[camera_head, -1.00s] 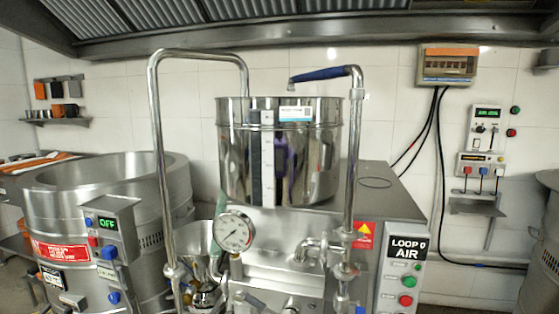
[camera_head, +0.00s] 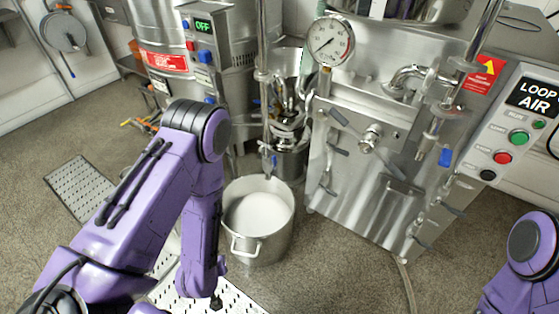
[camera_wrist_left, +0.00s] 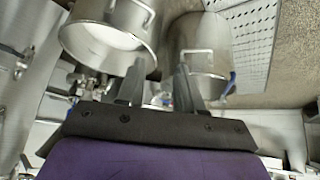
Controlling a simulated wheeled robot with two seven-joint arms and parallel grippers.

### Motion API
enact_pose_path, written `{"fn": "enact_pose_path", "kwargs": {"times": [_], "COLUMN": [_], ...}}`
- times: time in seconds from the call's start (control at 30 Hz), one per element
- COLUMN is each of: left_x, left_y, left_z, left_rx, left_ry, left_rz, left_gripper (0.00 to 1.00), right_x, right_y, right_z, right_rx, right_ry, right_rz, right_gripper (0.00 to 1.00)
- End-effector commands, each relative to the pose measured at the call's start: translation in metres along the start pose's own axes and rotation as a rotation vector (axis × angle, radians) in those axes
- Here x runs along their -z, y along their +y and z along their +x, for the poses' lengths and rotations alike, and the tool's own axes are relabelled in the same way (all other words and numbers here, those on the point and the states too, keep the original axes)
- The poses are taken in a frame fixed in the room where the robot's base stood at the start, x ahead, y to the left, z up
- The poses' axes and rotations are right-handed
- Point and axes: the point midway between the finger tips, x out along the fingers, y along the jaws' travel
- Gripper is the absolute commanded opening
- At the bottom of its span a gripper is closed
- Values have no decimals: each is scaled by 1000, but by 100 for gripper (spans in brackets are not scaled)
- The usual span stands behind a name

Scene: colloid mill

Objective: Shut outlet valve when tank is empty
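A steel pot (camera_head: 240,247) with white contents stands on the floor beside the mill. My right gripper is out of view.
The mill's front panel (camera_head: 345,190) and pressure gauge (camera_head: 331,40) stand right of the pot. A green and red button panel (camera_head: 510,140) is farther right. A perforated floor plate (camera_head: 85,188) lies at left. A steel vessel (camera_wrist_left: 198,45) shows in the left wrist view.

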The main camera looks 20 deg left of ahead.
Motion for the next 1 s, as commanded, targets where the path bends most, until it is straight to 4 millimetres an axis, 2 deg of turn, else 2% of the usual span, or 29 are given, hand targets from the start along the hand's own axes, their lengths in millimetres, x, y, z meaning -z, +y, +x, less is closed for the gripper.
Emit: {"fn": "enact_pose_path", "kwargs": {"times": [0.03,0.13,0.23,0.33,0.4,0.43,0.5,0.6,0.73,1.0], "left_x": [8,65,129,188,220,228,238,240,249,282], "left_y": [19,59,97,131,148,154,165,172,185,228], "left_z": [63,114,140,140,122,115,103,97,105,130], "left_rx": [-71,-228,-385,-536,-618,-645,-697,-725,-718,-717], "left_ry": [94,289,501,712,821,853,903,937,943,939], "left_rz": [1,45,126,240,317,346,397,426,432,429], "left_gripper": [36,36,36,36,36,36,36,36,36,36], "right_x": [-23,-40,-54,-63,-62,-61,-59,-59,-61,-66], "right_y": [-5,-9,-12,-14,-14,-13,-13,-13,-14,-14], "right_z": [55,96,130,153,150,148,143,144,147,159], "right_rx": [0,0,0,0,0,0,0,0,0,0], "right_ry": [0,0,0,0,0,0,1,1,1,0], "right_rz": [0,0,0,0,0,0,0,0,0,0], "right_gripper": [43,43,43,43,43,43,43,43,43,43]}}
